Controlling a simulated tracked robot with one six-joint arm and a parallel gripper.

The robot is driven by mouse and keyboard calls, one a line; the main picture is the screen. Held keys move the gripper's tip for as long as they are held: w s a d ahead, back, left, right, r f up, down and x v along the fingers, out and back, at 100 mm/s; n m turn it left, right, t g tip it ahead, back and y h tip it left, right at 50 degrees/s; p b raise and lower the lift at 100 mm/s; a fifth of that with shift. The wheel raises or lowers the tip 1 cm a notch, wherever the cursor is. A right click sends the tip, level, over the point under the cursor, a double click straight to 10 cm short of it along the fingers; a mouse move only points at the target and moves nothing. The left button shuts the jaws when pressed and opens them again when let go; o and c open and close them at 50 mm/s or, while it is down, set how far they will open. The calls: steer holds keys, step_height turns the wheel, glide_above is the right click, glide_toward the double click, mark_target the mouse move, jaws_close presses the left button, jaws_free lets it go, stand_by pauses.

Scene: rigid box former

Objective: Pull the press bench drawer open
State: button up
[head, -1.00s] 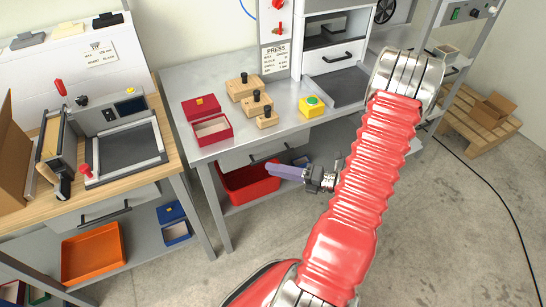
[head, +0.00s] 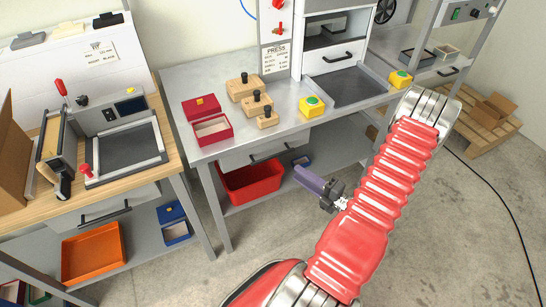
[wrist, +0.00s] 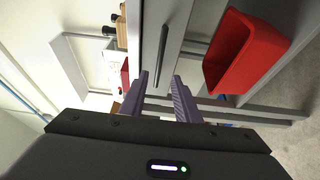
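The press bench drawer (head: 262,153) is a grey front under the metal bench top and looks closed. Its dark bar handle (head: 270,152) runs along the front; in the wrist view the handle (wrist: 162,52) appears upright, ahead of the fingers. My gripper (head: 300,172) has purple fingers and is in front of the bench, below and to the right of the handle, apart from it. In the wrist view my gripper (wrist: 160,82) is open and empty, its fingertips spread to either side of the handle's line. The far finger is mostly hidden in the head view.
A red bin (head: 250,182) stands on the shelf below the drawer; it also shows in the wrist view (wrist: 245,55). A yellow button box (head: 312,106) and wooden blocks (head: 243,88) sit on the bench top. The floor before the bench is clear apart from a cable.

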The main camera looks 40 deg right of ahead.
mark_target(273, 157)
steer(key=w, duration=0.4)
steer(key=w+a, duration=0.1)
steer(key=w, duration=0.8)
steer(key=shift+w+a, duration=0.1)
steer(key=shift+a, duration=0.15)
steer(key=shift+c, duration=0.2)
jaws_close()
